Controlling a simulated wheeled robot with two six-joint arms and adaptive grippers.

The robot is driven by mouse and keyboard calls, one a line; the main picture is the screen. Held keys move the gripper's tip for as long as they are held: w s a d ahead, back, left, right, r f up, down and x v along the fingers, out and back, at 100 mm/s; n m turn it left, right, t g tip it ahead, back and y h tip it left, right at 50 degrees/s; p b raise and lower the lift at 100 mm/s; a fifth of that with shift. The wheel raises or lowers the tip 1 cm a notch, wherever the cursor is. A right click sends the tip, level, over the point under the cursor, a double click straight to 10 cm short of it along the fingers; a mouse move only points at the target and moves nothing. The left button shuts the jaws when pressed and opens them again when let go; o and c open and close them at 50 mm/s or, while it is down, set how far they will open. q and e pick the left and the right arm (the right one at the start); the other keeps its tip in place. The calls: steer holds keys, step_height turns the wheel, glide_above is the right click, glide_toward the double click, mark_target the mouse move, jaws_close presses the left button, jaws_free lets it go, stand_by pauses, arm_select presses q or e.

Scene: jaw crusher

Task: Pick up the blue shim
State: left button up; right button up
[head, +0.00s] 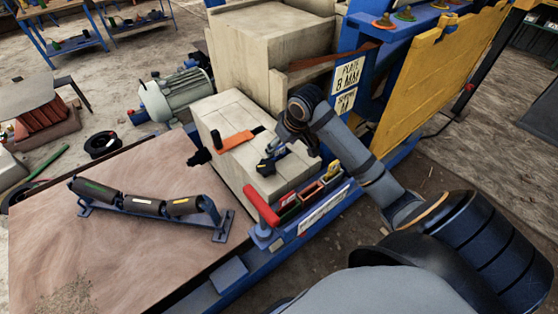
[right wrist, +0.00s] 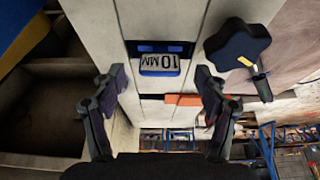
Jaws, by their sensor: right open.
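The blue shim (head: 266,166) is set in the pale block beside the table; in the right wrist view its blue edge and grey label reading 10 MM (right wrist: 160,65) show. My right gripper (head: 283,150) is over the block, close to the shim, and partly hides it in the head view. In the right wrist view my right gripper (right wrist: 160,76) is open, with one finger on each side of the shim's label and nothing held. Whether the fingers touch the block cannot be told. My left gripper is not in view.
An orange shim (head: 236,140) lies in the same block, near a black star knob (right wrist: 237,42). A red handle (head: 261,206) and a rack of coloured pieces (head: 310,192) stand in front. A roller set (head: 150,206) lies on the table (head: 130,255).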

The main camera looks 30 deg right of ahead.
steer(key=shift+x, duration=1.15)
steer(key=shift+s+r, duration=0.1)
jaws_close()
